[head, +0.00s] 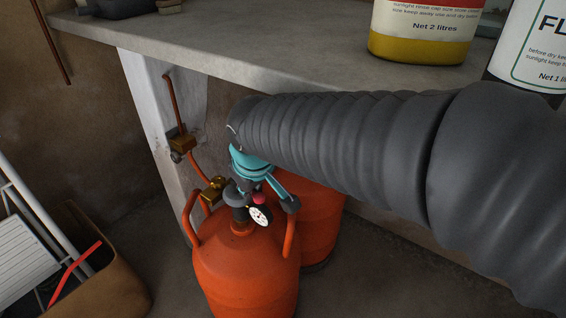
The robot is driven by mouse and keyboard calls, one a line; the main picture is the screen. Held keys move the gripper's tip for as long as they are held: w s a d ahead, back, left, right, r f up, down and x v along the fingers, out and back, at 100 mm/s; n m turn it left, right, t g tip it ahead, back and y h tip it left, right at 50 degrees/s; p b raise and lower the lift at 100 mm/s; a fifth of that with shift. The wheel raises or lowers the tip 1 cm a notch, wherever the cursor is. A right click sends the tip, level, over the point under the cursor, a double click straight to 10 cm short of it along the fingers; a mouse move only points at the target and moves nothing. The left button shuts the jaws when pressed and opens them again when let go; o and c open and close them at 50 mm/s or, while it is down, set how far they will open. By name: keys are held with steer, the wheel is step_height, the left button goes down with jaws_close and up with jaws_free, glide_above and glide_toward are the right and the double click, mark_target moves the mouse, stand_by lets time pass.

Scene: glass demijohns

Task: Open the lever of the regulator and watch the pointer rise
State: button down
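The regulator (240,214) sits on the valve of the front orange gas bottle (245,265). Its round white dial (259,215) faces the camera at a tilt; the pointer is too small to read. A small red part (260,198) shows just above the dial; I cannot tell whether it is the lever. My teal gripper (262,196) reaches down over the regulator from above. Its right finger is spread outward, with its dark tip apart from the dial. The other finger is partly hidden among dark parts. Contact with the lever cannot be made out.
A brass fitting (213,190) joins the regulator to a copper pipe on the wall. A second orange bottle (322,225) stands close behind. The grey worktop (290,50) overhangs, carrying large containers (425,30). A cardboard box (105,285) stands at lower left.

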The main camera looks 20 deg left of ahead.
steer(key=shift+n, duration=0.3)
steer(key=c, duration=1.2)
jaws_free()
steer(key=shift+o, duration=0.2)
steer(key=v, duration=1.2)
